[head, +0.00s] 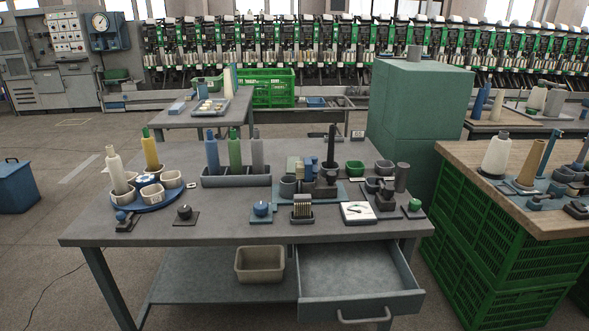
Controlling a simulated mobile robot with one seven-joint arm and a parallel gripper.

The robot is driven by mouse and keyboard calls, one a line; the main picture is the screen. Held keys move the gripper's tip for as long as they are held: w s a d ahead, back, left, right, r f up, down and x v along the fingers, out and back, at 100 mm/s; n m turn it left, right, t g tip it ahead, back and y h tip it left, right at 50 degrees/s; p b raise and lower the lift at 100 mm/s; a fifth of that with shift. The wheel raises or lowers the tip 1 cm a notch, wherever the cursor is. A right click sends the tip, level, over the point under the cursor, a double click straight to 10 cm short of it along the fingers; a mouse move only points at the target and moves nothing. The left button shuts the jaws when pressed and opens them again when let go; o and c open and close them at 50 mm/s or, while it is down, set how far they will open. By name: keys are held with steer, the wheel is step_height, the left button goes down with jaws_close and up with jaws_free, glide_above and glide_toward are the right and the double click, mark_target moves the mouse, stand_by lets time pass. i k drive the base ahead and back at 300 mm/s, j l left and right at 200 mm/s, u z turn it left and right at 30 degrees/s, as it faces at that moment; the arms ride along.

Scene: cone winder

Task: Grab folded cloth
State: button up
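I cannot make out a folded cloth for certain in the head view. A small flat light-blue thing (177,108) lies on the left of the far table, too small to tell whether it is cloth. The grey workbench (225,229) stands in front of me, with its drawer (350,275) pulled open at the right; the part of the drawer floor I can see looks bare. My gripper is not in view.
The bench carries a blue round tray (150,203) with cups and cones, a grey rack (238,180) of bobbins, and a white dial gauge (358,212). A beige bin (260,265) sits on the lower shelf. Green crates (500,240) stand at right. Floor at left is mostly open.

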mark_target(291, 161)
steer(key=i+j+z, duration=0.65)
steer(key=j, duration=0.25)
steer(key=j+z, duration=0.25)
steer(key=i+j+z, duration=0.2)
steer(key=j, duration=0.3)
steer(key=i+j, duration=0.15)
steer(key=i, duration=0.25)
steer(key=i+j, duration=0.2)
steer(key=i, duration=0.2)
